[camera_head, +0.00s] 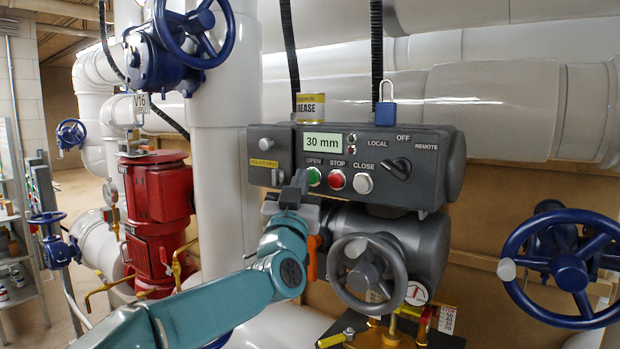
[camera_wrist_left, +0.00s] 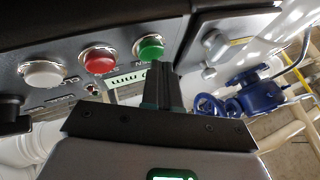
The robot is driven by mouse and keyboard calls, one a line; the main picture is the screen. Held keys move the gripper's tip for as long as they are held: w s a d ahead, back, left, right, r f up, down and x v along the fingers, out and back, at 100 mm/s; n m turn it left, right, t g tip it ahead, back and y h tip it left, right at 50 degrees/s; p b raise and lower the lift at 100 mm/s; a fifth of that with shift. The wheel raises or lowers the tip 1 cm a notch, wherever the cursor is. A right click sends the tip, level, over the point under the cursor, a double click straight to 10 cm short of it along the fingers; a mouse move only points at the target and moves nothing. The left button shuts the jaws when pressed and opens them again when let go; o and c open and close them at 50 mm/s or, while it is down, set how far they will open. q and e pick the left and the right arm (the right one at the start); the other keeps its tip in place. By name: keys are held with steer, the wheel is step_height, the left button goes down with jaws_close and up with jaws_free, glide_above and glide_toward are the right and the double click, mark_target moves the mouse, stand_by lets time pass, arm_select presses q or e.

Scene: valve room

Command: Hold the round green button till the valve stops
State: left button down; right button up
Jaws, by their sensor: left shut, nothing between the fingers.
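The round green button (camera_head: 314,176) is on the front of a dark grey control box (camera_head: 285,150), under the word OPEN. It also shows in the left wrist view (camera_wrist_left: 150,46). The display (camera_head: 324,141) above it reads 30 mm. My left gripper (camera_head: 299,180) is shut and empty, its tips close beside the green button in the head view. In the left wrist view the shut fingers (camera_wrist_left: 161,72) point at the button and overlap its lower edge. I cannot tell whether they touch it. My right gripper is not in view.
A red STOP button (camera_head: 336,180) and a white CLOSE button (camera_head: 363,183) sit to the right of the green one. A black selector knob (camera_head: 398,168) is further right. A grey handwheel (camera_head: 366,272) is below the box, and a blue handwheel (camera_head: 571,272) at the right.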

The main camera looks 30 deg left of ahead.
arm_select(q)
steer(key=shift+w, duration=0.4)
steer(key=shift+s, duration=0.1)
stand_by(3.6)
steer(key=shift+s+b, duration=0.5)
steer(key=shift+s, duration=0.25)
steer(key=s+b, duration=0.3)
steer(key=s, duration=0.2)
steer(key=shift+a, duration=0.2)
